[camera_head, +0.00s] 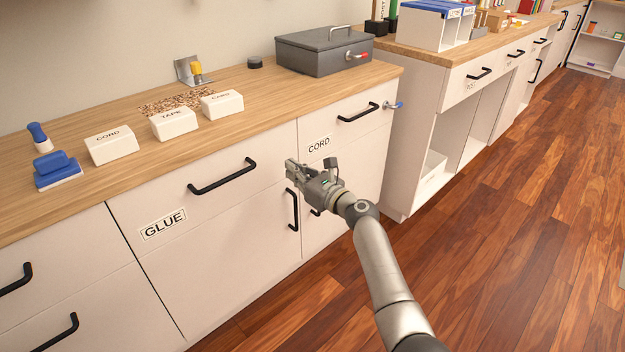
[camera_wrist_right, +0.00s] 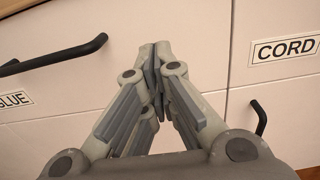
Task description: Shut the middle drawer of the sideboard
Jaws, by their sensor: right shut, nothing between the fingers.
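The sideboard (camera_head: 60,262) has white fronts and a wooden top. Its middle drawer (camera_head: 205,208), labelled GLUE, has a black bar handle (camera_head: 222,177). The drawer front looks flush, or nearly so, with the fronts beside it. It also shows in the wrist view (camera_wrist_right: 110,20), with its handle at the left. My right gripper (camera_head: 289,168) is shut and empty, in front of the drawer's right end near the seam with the CORD drawer (camera_head: 345,125). In the wrist view its fingertips (camera_wrist_right: 157,55) meet and point at the white front; contact cannot be told. My left gripper is not in view.
A cupboard handle (camera_head: 293,210) sits just below my right gripper. On the top stand white labelled boxes (camera_head: 172,124), a grey cash box (camera_head: 325,53) and a blue stamp item (camera_head: 57,170). Another counter (camera_head: 440,58) stands at the right. The wooden floor (camera_head: 500,220) is clear.

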